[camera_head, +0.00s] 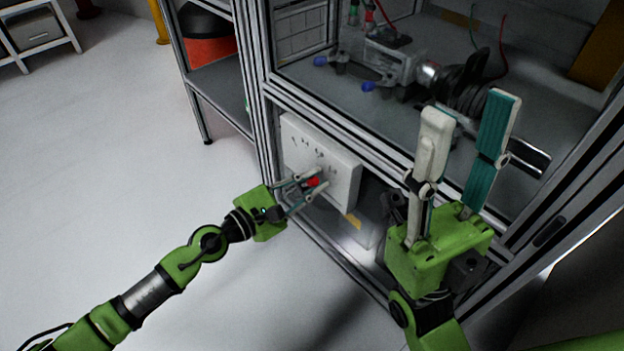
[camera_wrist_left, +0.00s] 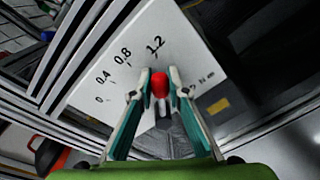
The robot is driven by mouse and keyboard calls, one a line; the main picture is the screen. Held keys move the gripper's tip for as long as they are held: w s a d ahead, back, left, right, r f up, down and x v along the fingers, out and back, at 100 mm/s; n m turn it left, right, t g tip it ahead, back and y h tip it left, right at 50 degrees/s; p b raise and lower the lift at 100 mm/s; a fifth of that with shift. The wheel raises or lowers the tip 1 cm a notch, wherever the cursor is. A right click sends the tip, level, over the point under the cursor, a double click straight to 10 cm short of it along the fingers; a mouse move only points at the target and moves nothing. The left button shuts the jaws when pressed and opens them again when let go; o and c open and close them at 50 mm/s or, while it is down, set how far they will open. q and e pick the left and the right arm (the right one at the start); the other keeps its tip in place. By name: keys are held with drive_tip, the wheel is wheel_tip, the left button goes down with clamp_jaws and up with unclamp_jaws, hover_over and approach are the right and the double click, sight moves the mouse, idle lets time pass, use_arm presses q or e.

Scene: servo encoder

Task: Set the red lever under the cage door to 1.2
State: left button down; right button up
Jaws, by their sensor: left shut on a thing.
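The red lever (camera_head: 313,182) sticks out from the front of a white box (camera_head: 345,188) in the lower part of the cage, below the door. In the left wrist view, its red knob (camera_wrist_left: 159,84) is between the two teal finger pads of my left gripper (camera_wrist_left: 160,82), which is shut on it. The knob appears just below the printed 1.2 (camera_wrist_left: 155,44); its exact alignment with the mark is unclear. Labels 0, 0.4 and 0.8 lie to the left, and those to the right are hard to read. My right gripper (camera_head: 470,106) is open and empty, pointing up before the cage.
The aluminium cage frame (camera_head: 262,150) surrounds the white box. A motor assembly (camera_head: 395,62) with cables sits on the shelf above. A shelf rack (camera_head: 218,85) stands left of the cage. The pale floor (camera_head: 100,150) at left is clear.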

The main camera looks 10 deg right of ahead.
use_arm(q)
drive_tip(key=shift+f, duration=0.15)
drive_tip(key=c, duration=1.9)
unclamp_jaws()
drive_tip(key=v, duration=1.2)
drive_tip(key=shift+a, duration=0.1)
